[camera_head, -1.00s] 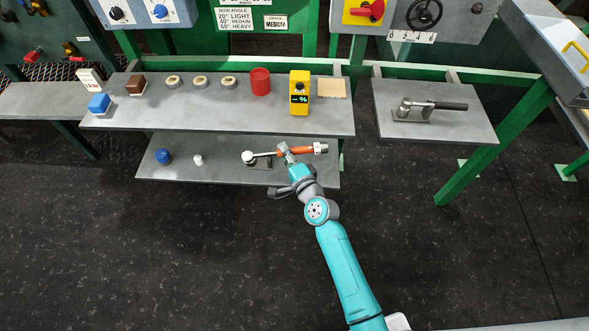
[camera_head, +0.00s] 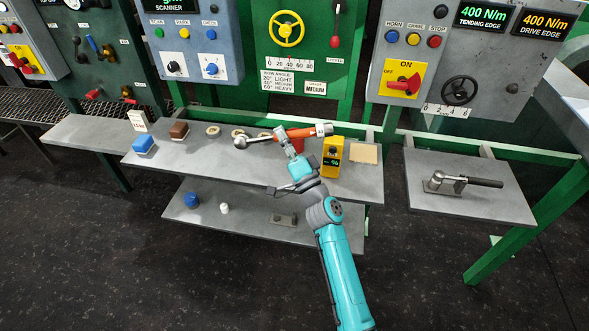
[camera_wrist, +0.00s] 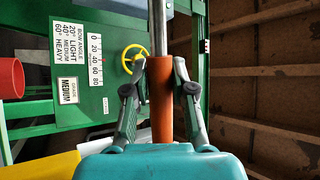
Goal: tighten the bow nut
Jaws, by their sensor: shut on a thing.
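My gripper (camera_head: 291,142) is shut on the orange grip of a wrench (camera_head: 304,132) with a round steel head at its left end. It holds the wrench roughly level, raised in front of the upper shelf. In the wrist view the orange grip (camera_wrist: 161,105) stands between my two fingers, with the steel shaft running up out of the picture. The yellow bow handwheel (camera_head: 285,30) is on the green panel above a 0 to 80 scale (camera_head: 289,64) with a red mark. I cannot make out the bow nut in either view.
The upper shelf (camera_head: 250,182) bears a blue block, a brown block, pale rings, a red cup (camera_head: 298,146) partly hidden by my arm, and a yellow meter (camera_head: 332,157). A black-handled tool (camera_head: 465,181) lies on the right shelf. An empty bracket (camera_head: 284,219) sits below.

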